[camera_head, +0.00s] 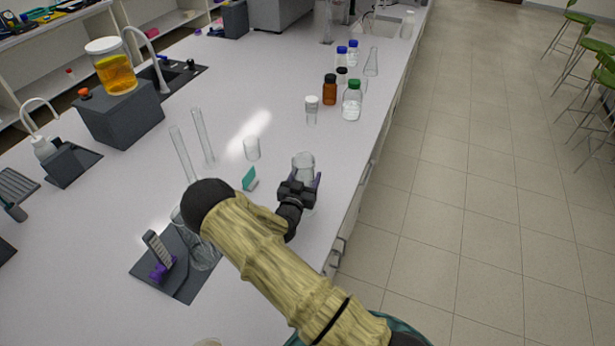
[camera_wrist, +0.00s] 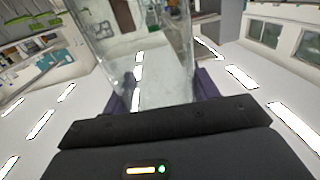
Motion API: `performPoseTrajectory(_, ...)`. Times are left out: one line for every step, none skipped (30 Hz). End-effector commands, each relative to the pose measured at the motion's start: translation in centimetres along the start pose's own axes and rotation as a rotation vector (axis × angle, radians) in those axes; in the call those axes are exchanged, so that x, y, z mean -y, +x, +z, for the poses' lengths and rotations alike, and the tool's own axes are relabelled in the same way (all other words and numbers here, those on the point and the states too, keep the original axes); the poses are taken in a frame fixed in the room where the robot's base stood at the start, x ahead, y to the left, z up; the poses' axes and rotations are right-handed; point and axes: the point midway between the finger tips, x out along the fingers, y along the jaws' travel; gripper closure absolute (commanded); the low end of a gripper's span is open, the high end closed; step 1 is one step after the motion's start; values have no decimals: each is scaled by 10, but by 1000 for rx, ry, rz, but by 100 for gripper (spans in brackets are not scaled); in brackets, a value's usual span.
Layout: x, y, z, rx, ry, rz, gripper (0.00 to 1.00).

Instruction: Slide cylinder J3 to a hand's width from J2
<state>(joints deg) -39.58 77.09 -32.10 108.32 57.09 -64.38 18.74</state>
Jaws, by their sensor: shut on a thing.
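My gripper (camera_head: 301,186) is shut on a clear glass cylinder (camera_head: 303,163) near the bench's right edge. In the wrist view, the clear glass (camera_wrist: 135,50) stands between my purple fingers (camera_wrist: 160,95). I cannot read any J2 or J3 label, so I cannot tell which cylinder is which. Two tall, thin clear tubes (camera_head: 203,135) (camera_head: 181,152) stand to the left. A larger clear glass vessel (camera_head: 203,252) by a dark mat is partly hidden by my arm.
A phone-like device (camera_head: 158,249) stands on the dark mat (camera_head: 185,287).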

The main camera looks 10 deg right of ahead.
Motion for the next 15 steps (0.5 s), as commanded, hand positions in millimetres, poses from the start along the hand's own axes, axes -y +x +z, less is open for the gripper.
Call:
performPoseTrajectory(2,-2,0,-2,2,-1,73)
performPoseTrajectory(4,-3,0,-2,2,-2,73)
performPoseTrajectory(5,-4,0,-2,2,-2,73)
performPoseTrajectory(6,-6,0,-2,2,-2,73)
performPoseTrajectory(7,-7,0,-2,1,-2,73)
performPoseTrajectory(8,-8,0,-2,1,-1,73)
performPoseTrajectory(9,-9,0,-2,1,-1,73)
performPoseTrajectory(10,-10,0,-2,1,-1,73)
performPoseTrajectory(11,-12,0,-2,1,-1,73)
performPoseTrajectory(12,-13,0,-2,1,-1,73)
performPoseTrajectory(13,-14,0,-2,1,-1,73)
performPoseTrajectory(15,-15,0,-2,2,-1,73)
performPoseTrajectory(16,-16,0,-2,1,-1,73)
performPoseTrajectory(17,-17,0,-2,1,-1,73)
performPoseTrajectory(18,-18,0,-2,1,-2,73)
